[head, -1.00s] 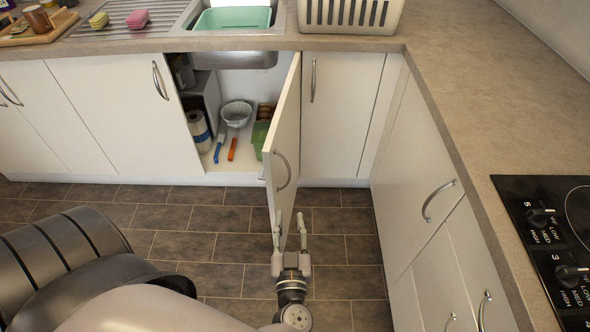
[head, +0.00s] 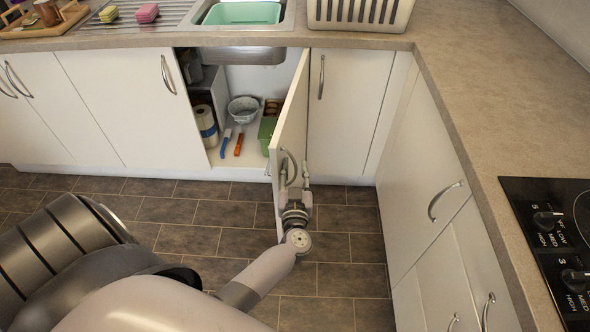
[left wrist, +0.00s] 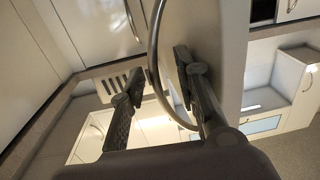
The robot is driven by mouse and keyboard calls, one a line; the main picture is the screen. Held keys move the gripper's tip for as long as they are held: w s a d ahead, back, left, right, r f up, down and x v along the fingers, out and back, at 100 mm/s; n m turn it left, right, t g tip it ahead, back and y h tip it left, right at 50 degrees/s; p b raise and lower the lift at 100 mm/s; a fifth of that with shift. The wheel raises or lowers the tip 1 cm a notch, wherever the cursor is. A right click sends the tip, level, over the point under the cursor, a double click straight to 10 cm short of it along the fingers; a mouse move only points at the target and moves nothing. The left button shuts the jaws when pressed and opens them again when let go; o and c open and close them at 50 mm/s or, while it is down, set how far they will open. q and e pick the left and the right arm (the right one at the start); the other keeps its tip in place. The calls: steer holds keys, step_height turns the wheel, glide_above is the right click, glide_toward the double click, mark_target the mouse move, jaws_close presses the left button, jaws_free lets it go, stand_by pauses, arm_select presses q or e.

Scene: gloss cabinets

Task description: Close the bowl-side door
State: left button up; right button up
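The bowl-side door (head: 289,125) is a white cabinet door standing open below the sink, swung out towards me. Its curved metal handle (head: 293,165) is on the face turned to the right. The metal bowl (head: 243,106) sits on the cabinet floor behind the opening. My left gripper (head: 294,180) is at the handle with its fingers apart. In the left wrist view the handle (left wrist: 153,60) passes between the two open fingers, and one finger lies in front of the door panel (left wrist: 222,60). I cannot tell whether either finger touches. My right gripper is out of view.
Inside the cabinet are a paper roll (head: 206,124), a green container (head: 268,127) and blue and orange tools. A closed door (head: 338,110) adjoins on the right, then drawers (head: 440,225) under the counter. Tiled floor (head: 340,245) lies clear around the gripper.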

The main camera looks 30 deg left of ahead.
arm_select(q)
jaws_close()
stand_by(0.3)
stand_by(0.6)
